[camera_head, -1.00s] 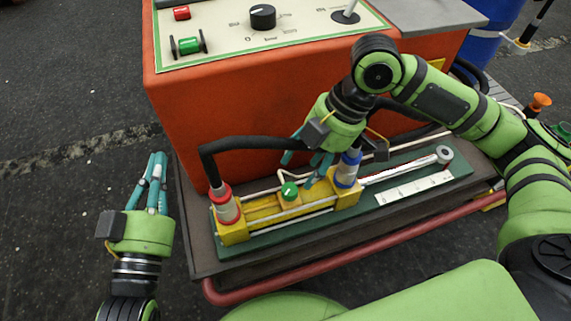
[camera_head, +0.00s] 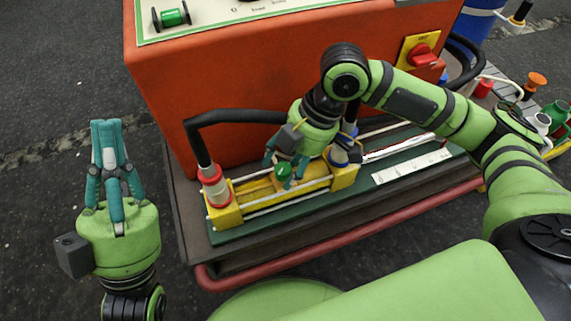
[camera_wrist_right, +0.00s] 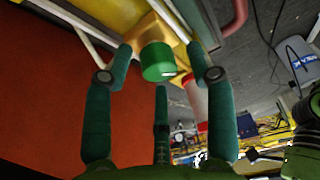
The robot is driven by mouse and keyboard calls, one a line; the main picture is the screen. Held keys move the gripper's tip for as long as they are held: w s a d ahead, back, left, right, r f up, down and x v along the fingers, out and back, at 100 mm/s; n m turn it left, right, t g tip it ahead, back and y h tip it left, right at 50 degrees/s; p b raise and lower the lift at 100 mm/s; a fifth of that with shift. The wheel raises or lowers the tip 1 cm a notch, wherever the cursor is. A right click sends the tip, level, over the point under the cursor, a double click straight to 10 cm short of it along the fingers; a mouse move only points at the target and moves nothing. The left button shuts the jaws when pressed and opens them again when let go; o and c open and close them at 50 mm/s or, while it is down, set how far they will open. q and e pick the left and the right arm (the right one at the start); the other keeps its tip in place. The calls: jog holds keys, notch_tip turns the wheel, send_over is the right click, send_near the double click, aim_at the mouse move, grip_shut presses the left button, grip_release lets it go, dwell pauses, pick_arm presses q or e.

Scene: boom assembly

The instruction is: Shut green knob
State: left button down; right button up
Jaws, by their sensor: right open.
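The green knob (camera_head: 283,171) sits on a yellow block in the middle of the yellow cylinder assembly. In the right wrist view the green knob (camera_wrist_right: 158,62) shows between the spread fingers, beyond their tips. My right gripper (camera_head: 286,170) is over the knob from behind, its teal fingers open around it. The right gripper (camera_wrist_right: 163,65) looks open and empty in the wrist view; I cannot tell whether a finger touches the knob. My left gripper (camera_head: 107,125) points away from me above the dark floor at the left, far from the knob, with its fingers near one another.
The orange cabinet (camera_head: 240,85) stands just behind the assembly. A black hose with a red and white fitting (camera_head: 214,188) rises at the left end. A red rail (camera_head: 330,245) runs along the front. A red switch on yellow (camera_head: 423,55) is on the cabinet.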

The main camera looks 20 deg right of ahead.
jog(key=c, duration=1.1)
jog(key=shift+s+a, duration=0.15)
